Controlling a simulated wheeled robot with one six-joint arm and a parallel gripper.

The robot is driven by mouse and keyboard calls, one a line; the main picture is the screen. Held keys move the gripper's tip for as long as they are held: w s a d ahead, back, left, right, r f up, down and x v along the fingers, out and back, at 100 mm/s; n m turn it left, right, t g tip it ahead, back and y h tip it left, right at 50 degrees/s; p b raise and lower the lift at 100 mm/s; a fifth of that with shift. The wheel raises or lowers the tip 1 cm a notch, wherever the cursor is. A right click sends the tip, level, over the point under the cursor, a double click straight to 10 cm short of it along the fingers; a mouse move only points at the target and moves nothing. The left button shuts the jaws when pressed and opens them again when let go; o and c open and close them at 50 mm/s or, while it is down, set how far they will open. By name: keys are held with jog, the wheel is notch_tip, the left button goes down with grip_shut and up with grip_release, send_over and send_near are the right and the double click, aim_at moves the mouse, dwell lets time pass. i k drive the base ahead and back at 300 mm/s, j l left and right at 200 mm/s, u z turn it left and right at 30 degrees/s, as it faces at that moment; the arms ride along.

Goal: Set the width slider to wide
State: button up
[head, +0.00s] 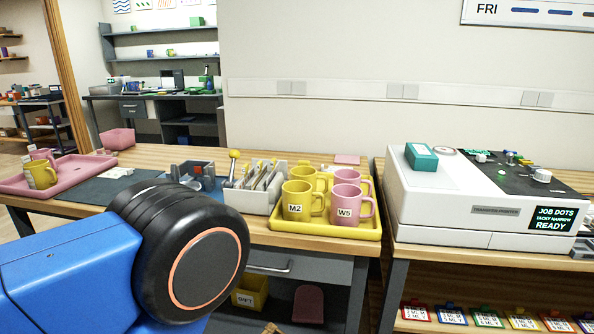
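A white printer (440,205) stands on the right-hand bench, with a black panel (520,172) on top. Its small screen (553,219) reads "JOB DOTS", "TACKY NARROW", "READY". The panel carries small green parts (482,156) and a white knob (543,175). I cannot tell which of these, if any, is the width slider. My blue arm with a black round joint fills the lower left, apart from the printer. My gripper is not in view.
A teal box (421,156) sits on the printer's left top. A yellow tray (372,228) with yellow and pink mugs stands left of the printer, beside a lever with a yellow ball (234,154). Several coloured cards (487,317) lie on the shelf below. A gap separates the benches.

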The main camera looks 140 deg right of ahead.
aim_at(480, 158)
jog(key=l+u, duration=0.15)
jog(key=u, duration=0.35)
jog(key=l+u, duration=0.15)
jog(key=u, duration=0.3)
jog(key=l+u, duration=0.2)
jog(key=u, duration=0.3)
jog(key=l+u, duration=0.15)
jog(key=u, duration=0.35)
jog(key=l+u, duration=0.15)
jog(key=u, duration=0.3)
jog(key=k+l+u, duration=0.1)
jog(key=u, duration=0.85)
jog(key=k+u, duration=0.15)
jog(key=u, duration=0.8)
jog(key=k+j+u, duration=0.1)
jog(key=u, duration=0.35)
jog(key=k+j+u, duration=0.1)
jog(key=u, duration=0.35)
